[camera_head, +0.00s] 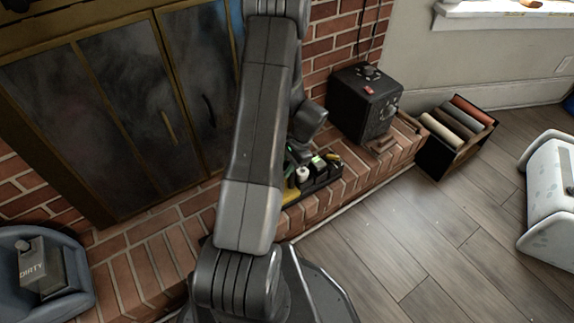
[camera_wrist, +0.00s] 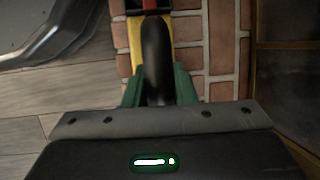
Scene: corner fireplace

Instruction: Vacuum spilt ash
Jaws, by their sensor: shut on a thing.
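My gripper (camera_wrist: 158,92) shows in the wrist view, its green fingers closed on both sides of a black curved handle (camera_wrist: 154,50). A yellow part (camera_wrist: 135,45) lies along the handle, over or on the brick hearth (camera_wrist: 220,60); I cannot tell whether they are joined. In the head view my arm hides most of the gripper and what it holds. A black box (camera_head: 365,105) with a red switch and a knob on top stands on the hearth at right; I cannot tell whether it is the vacuum. No ash can be made out clearly.
A dark tray (camera_head: 322,181) of small tools sits on the hearth beside my arm. A crate of rolls (camera_head: 450,160) stands right. A blue tub (camera_head: 75,305) holds a box marked DIRTY (camera_head: 40,268). Fireplace doors (camera_head: 120,85) look shut.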

